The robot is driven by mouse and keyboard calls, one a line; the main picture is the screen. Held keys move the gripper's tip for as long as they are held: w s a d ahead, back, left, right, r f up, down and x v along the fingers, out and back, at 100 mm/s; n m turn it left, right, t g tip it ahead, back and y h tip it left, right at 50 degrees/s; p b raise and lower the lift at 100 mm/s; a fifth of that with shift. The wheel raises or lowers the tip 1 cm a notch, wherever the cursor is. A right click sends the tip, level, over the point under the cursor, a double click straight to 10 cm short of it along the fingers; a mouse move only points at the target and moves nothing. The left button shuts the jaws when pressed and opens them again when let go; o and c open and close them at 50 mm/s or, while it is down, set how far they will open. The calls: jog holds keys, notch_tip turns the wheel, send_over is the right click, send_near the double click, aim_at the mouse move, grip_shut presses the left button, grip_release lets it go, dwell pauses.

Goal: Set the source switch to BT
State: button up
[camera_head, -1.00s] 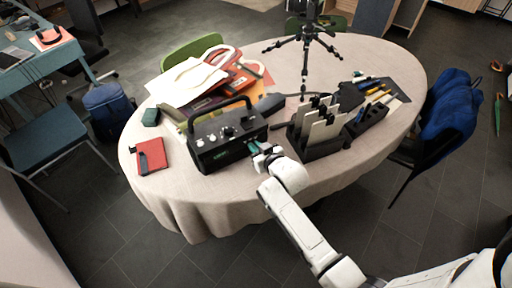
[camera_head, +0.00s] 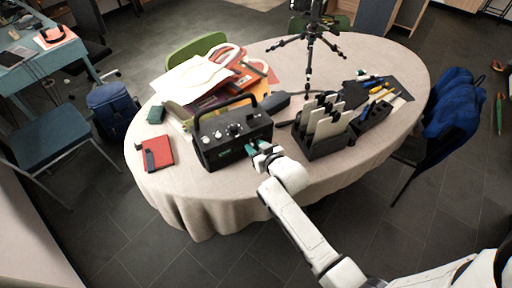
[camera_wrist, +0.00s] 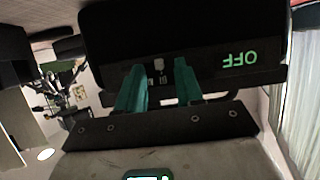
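The black radio-like box (camera_head: 234,140) with a carry handle and top knobs stands on the table. In the wrist view its dark front panel (camera_wrist: 195,30) fills the upper middle, with a green "OFF" (camera_wrist: 239,58) upside down at right. A small grey switch (camera_wrist: 158,64) with tiny unreadable marks sits on its lower part. My gripper (camera_head: 258,149) is at the front right of the box. In the wrist view its two green fingers (camera_wrist: 157,78) are apart, one on each side of the switch. I cannot tell whether they touch it.
A black organizer (camera_head: 322,142) with upright cards stands close to the right of my gripper. A red notebook (camera_head: 158,153) lies left of the box, papers (camera_head: 195,78) lie behind it, and a tripod (camera_head: 308,45) stands at the back. The table's front edge is bare.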

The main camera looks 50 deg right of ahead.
jog(key=shift+s, duration=0.1)
jog(key=v, duration=1)
jog(key=shift+s+r+b, duration=0.25)
jog(key=shift+b, duration=0.2)
jog(key=shift+a+f, duration=0.1)
jog(key=shift+a, duration=0.1)
jog(key=s+a+f+n+g+y, duration=0.1)
jog(key=s+a+g+y, duration=0.1)
jog(key=s+a+g, duration=0.3)
jog(key=s+a+f+n+g+y, duration=0.1)
jog(key=s+a+g, duration=0.5)
jog(key=s, duration=0.6)
jog(key=shift+a+f+n+g+y, duration=0.2)
jog(key=shift+f+n+g+y, duration=0.2)
jog(key=shift+n+y, duration=0.3)
